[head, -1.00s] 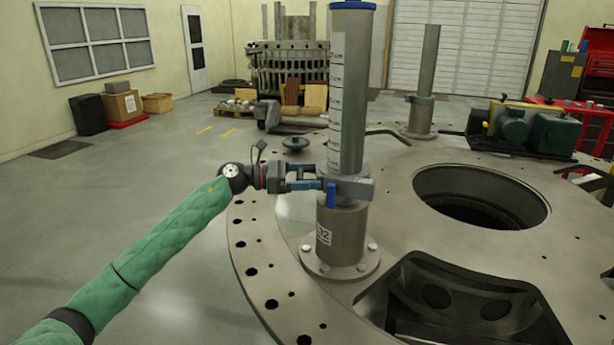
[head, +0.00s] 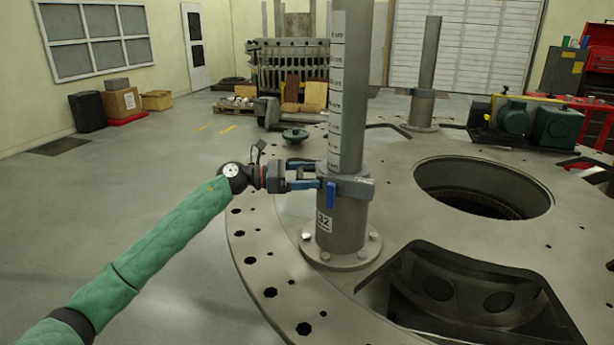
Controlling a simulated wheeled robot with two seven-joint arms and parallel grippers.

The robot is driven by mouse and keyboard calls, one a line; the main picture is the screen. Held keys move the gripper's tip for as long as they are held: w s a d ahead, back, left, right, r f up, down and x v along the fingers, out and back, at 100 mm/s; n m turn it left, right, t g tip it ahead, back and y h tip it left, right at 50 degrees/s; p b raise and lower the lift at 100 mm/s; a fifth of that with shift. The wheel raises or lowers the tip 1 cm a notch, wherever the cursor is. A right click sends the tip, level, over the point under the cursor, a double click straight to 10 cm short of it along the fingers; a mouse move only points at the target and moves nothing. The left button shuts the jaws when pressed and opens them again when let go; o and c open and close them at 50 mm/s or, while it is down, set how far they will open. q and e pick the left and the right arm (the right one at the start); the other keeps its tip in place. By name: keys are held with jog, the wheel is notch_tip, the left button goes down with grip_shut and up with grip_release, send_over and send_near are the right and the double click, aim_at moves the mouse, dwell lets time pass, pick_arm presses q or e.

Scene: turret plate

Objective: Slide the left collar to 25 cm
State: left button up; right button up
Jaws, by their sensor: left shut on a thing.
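The left collar (head: 356,188) is a grey clamp ring with a blue lever (head: 331,194), around the thick grey left post (head: 354,90). The post stands upright on a bolted flange (head: 341,252). A white scale strip (head: 336,90) runs up its left side; its figures are too small to read. The collar sits low on the post, just above a tag (head: 324,221) marked 32. My left gripper (head: 318,177) reaches in from the left and is shut on the collar's left side; its fingertips are partly hidden there. My right gripper is not in view.
A second post (head: 429,60) with its own collar (head: 423,94) stands farther back right. The round plate (head: 265,262) has a large round hole (head: 484,189) and a front cutout (head: 480,295). A green motor unit (head: 530,120) is at the right.

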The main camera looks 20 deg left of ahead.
pick_arm(q)
jog(key=shift+f, duration=0.3)
jog(key=o, duration=1)
jog(key=shift+w+a, duration=0.1)
jog(key=shift+a, duration=0.05)
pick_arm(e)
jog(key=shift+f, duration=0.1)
pick_arm(q)
jog(key=shift+r, duration=0.1)
jog(key=b+v, duration=0.2)
jog(key=v, duration=0.5)
jog(key=shift+s+a, duration=0.2)
jog(key=shift+a, duration=0.1)
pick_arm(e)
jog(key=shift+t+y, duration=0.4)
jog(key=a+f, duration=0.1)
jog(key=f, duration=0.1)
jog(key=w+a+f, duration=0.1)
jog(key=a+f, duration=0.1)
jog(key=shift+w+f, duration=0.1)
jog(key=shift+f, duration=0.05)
